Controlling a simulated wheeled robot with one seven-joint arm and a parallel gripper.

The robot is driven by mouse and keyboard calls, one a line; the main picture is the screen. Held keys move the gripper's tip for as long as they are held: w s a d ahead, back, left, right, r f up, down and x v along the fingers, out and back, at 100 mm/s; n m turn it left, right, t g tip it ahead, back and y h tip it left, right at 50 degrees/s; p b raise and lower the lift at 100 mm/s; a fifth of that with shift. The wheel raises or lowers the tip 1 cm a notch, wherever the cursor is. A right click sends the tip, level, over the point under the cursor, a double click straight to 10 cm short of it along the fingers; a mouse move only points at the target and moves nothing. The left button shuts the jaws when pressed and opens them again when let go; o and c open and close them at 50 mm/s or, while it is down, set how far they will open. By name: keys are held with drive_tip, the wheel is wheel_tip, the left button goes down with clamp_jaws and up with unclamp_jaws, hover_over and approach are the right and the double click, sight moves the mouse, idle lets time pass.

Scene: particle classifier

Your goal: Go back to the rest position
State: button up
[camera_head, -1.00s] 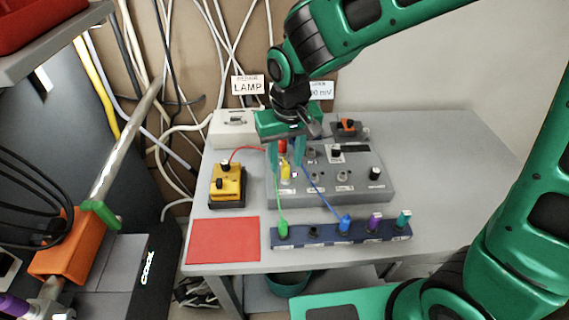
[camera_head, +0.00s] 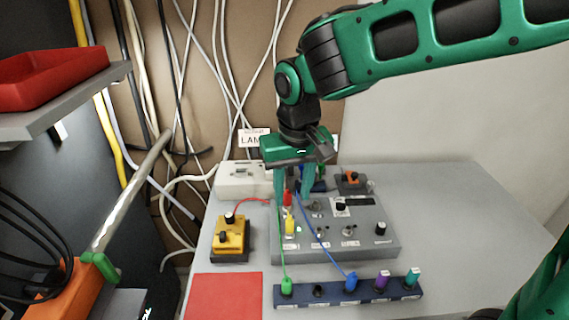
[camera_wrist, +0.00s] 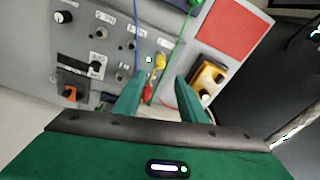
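My gripper (camera_head: 294,190) hangs fingers-down above the grey control panel (camera_head: 345,243) on the table. In the wrist view its two fingers (camera_wrist: 157,95) are apart. A red plug (camera_wrist: 147,91) and a yellow plug (camera_wrist: 160,61) show beyond and between them, on the panel's edge; neither looks held. In the head view the red plug (camera_head: 288,198) appears close behind the fingers and the yellow plug (camera_head: 290,224) stands just below. My arm reaches in from the upper right.
A dark blue rack (camera_head: 318,297) at the front holds green, blue, purple and teal plugs. A yellow box (camera_head: 231,240) and red mat (camera_head: 225,297) lie left. Thin green and blue cables run near my fingers. A grey shelf with a red tray (camera_head: 45,73) juts in upper left.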

drive_tip(key=s+d+m+h, duration=0.1)
drive_tip(key=s+d+m, duration=0.1)
drive_tip(key=d, duration=0.9)
drive_tip(key=s+d+m, duration=0.2)
drive_tip(key=d, duration=0.9)
drive_tip(key=s+d+f+m+g, duration=0.1)
drive_tip(key=s+d+m, duration=0.4)
drive_tip(key=s+d, duration=0.8)
drive_tip(key=s, duration=0.2)
drive_tip(key=shift+s+f+y, duration=0.35)
drive_tip(key=shift+f+y, duration=0.05)
drive_tip(key=shift+w+f+g, duration=0.25)
drive_tip(key=shift+w+g, duration=0.05)
drive_tip(key=shift+w, duration=0.35)
